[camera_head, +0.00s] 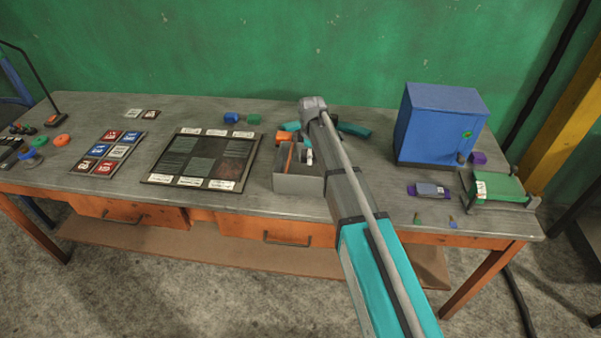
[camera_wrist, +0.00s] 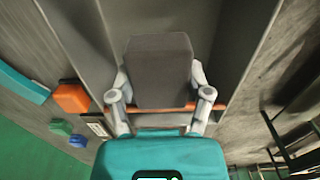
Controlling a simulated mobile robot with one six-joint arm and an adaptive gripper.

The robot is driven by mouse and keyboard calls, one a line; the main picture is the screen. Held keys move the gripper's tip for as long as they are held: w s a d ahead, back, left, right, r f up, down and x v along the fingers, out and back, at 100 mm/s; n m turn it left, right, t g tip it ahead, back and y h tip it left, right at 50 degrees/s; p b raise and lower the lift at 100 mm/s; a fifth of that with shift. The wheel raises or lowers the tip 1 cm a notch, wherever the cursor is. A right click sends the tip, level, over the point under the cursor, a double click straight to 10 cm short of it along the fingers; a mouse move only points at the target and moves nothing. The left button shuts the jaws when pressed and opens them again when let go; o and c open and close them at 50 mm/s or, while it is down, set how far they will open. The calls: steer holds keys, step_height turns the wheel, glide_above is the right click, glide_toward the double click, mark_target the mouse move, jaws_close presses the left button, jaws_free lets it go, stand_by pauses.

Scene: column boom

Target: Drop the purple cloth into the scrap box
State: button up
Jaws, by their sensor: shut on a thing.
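A flat purple cloth (camera_head: 411,187) lies on the bench at the right, with a grey-blue block (camera_head: 428,190) on top of it. A grey open box (camera_head: 298,184) stands at the bench's middle front; it looks like the scrap box, but I see no label. My gripper (camera_head: 308,156) is at this box, partly hidden by my arm. In the wrist view my gripper (camera_wrist: 160,78) is shut on a dark grey block (camera_wrist: 160,62), with grey box walls (camera_wrist: 245,45) around it. An orange bar (camera_wrist: 160,107) lies behind the fingers. I cannot tell how deep the block sits.
A blue cabinet (camera_head: 440,125), a purple cube (camera_head: 478,157) and a green-topped fixture (camera_head: 498,188) stand at the right. A dark labelled board (camera_head: 203,158) lies left of the box. Blue (camera_head: 231,118) and green (camera_head: 254,118) blocks lie behind. Bare bench separates the box and cloth.

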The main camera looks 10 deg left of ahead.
steer(key=o, duration=1.2)
steer(key=shift+c, duration=0.2)
steer(key=shift+s, duration=0.1)
